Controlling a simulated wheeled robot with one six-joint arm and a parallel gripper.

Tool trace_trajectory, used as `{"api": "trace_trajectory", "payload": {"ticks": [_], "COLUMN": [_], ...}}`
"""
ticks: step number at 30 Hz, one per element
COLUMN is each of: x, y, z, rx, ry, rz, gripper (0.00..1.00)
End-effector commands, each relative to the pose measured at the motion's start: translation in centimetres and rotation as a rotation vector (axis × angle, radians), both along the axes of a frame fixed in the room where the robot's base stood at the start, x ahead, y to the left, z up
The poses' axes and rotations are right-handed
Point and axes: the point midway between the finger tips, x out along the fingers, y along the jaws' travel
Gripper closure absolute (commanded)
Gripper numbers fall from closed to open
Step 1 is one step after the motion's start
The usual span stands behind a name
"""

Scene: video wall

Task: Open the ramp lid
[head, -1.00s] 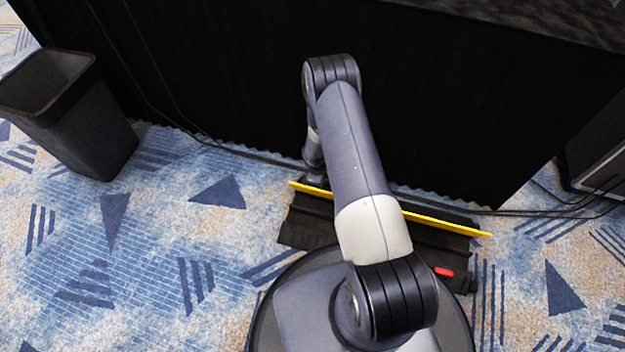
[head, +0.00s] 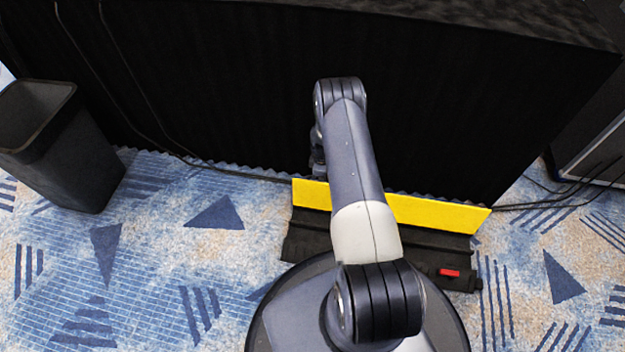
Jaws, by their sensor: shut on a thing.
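The ramp lid (head: 437,213) is a long yellow panel along the far side of a black cable ramp (head: 420,249) on the carpet. Its broad yellow face shows to both sides of my arm; the middle is hidden behind the arm. The lid looks raised and tilted, but its exact angle is hard to tell. A red piece (head: 449,272) sits at the ramp's right front. My gripper (head: 318,170) is at the lid's far upper edge, left of its middle, shut on the lid; its fingertips are mostly hidden by my arm and the lid.
A black-draped structure (head: 230,110) stands close behind the ramp. Thin cables (head: 195,163) run along its foot. A dark waste bin (head: 65,150) stands at the left, and a dark case (head: 595,150) at the right. Patterned blue carpet (head: 150,260) is clear at the left front.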

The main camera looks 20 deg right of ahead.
Motion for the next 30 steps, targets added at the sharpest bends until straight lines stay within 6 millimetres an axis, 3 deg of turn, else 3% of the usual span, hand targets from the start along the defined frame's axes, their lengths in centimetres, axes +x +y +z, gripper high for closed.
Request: {"api": "trace_trajectory", "payload": {"ticks": [15, 30], "x": [1.8, 2.4], "y": [-1.5, -2.1], "z": [-1.8, -1.9], "rx": [0.027, 0.025], "ry": [0.009, 0.009], "rz": [0.01, 0.009], "gripper": [1.0, 1.0]}}
